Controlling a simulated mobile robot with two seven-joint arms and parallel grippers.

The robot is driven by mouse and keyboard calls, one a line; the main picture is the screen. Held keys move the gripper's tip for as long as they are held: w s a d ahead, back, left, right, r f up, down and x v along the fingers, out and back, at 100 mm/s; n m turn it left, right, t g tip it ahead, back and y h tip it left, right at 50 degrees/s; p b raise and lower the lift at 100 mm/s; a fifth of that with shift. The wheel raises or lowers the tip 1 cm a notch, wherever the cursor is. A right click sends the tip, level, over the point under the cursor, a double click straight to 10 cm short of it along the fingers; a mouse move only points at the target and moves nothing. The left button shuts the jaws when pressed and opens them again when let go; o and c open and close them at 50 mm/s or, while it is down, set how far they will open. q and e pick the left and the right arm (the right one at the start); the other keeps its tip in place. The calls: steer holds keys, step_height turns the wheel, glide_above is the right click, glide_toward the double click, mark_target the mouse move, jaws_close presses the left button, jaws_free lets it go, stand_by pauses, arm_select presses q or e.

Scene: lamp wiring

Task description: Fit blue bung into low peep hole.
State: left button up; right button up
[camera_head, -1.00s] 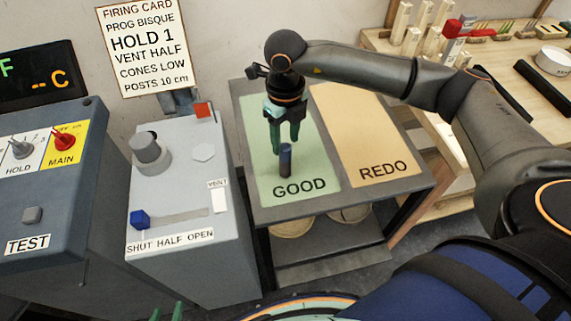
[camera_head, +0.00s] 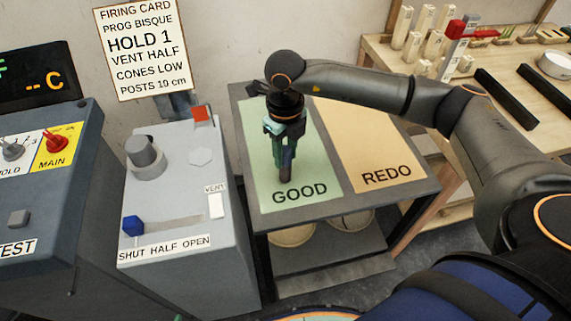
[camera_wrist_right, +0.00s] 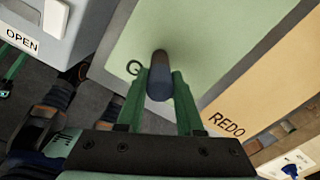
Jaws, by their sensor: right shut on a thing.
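The bung (camera_head: 285,174), a small dark blue cylinder with a brownish lower part, stands upright on the green GOOD area. My right gripper (camera_head: 286,160) points down from above and is shut on its upper part. In the right wrist view the bung (camera_wrist_right: 160,78) sits between the two green fingers. No low peep hole can be made out in these frames. My left gripper is out of the head view; a green finger-like part (camera_wrist_right: 16,66) at the left edge of the right wrist view may belong to it.
The GOOD and REDO stand (camera_head: 345,212) is otherwise bare on top. Left of it is a grey control box (camera_head: 185,180) with a knob and a blue slider (camera_head: 133,225). A wooden bench (camera_head: 465,110) with posts and dark bars is at the right.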

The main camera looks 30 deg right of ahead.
jaws_close()
steer(key=shift+r, duration=0.1)
steer(key=shift+r+p, duration=2.95)
steer(key=shift+r, duration=1.4)
steer(key=shift+s+f, duration=0.1)
